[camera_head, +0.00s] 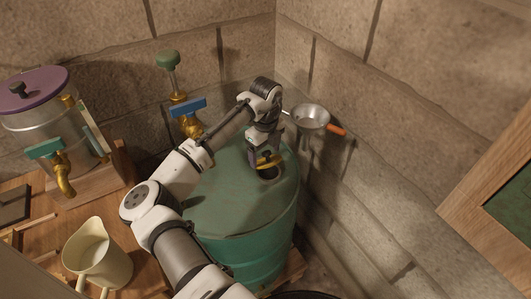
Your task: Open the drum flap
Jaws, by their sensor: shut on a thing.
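The green drum (235,215) stands in the corner, right of the wooden bench. A dark round opening (268,175) shows in its top, near the right wall. My gripper (265,162) points down over the back edge of this opening. It is shut on a small yellow piece that looks like part of the drum flap (268,161). The gripper hides most of the flap, so its exact angle cannot be told.
A blue-handled tap (187,108) is behind my arm. A cream jug (98,255) and a metal pot with a purple lid (36,90) stand left.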

